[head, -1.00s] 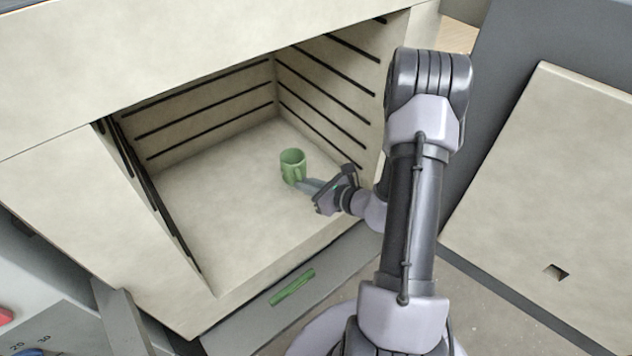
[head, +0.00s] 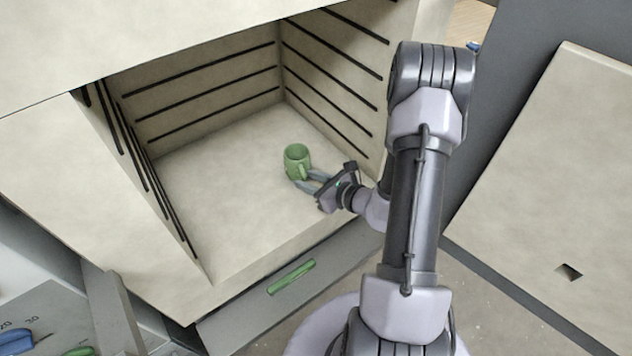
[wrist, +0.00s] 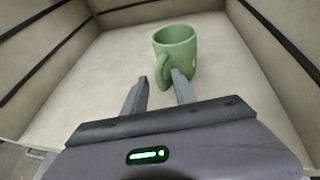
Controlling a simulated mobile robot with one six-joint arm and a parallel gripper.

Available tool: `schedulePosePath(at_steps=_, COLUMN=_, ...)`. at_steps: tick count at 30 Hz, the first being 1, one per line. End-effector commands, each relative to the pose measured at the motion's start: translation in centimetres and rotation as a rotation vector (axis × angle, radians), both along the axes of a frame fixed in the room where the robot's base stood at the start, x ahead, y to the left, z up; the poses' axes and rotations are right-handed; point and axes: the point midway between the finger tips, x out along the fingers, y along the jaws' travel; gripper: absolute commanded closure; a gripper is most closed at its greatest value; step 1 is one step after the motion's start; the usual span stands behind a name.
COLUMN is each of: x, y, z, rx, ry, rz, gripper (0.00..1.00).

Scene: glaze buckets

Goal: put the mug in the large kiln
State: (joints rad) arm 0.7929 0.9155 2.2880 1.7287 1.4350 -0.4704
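The green mug (head: 297,162) stands upright on the pale floor of the large kiln (head: 215,205), toward the back right. It also shows in the wrist view (wrist: 178,52), with its handle toward my gripper. My gripper (head: 304,181) reaches into the kiln from the front right. In the wrist view its two fingers (wrist: 158,80) are apart, with nothing clamped between them. The right fingertip is beside the handle and overlaps it in the picture; I cannot tell whether they touch.
The kiln's side and back walls carry dark horizontal grooves. A grey ledge with a green bar (head: 292,277) lies below the opening. A large pale panel (head: 545,190) stands at the right. The kiln floor left of the mug is clear.

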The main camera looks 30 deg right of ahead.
Motion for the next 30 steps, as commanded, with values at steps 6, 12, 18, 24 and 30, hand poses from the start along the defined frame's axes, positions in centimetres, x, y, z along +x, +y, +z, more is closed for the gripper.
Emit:
schedulePosePath(at_steps=6, x=-4.4, y=-1.3, z=2.4, rx=0.002, ry=0.000, rz=-0.009, gripper=0.67)
schedulePosePath(at_steps=12, x=-9.0, y=-2.3, z=4.2, rx=0.000, ry=0.000, rz=-0.007, gripper=0.67)
schedulePosePath(at_steps=18, x=-10.8, y=-2.5, z=4.7, rx=0.001, ry=0.000, rz=0.000, gripper=0.67)
schedulePosePath(at_steps=24, x=-9.3, y=0.5, z=7.8, rx=-0.069, ry=-0.027, rz=0.165, gripper=0.67)
schedulePosePath(at_steps=30, x=-11.0, y=15.9, z=18.3, rx=-0.502, ry=-0.089, rz=0.970, gripper=0.67)
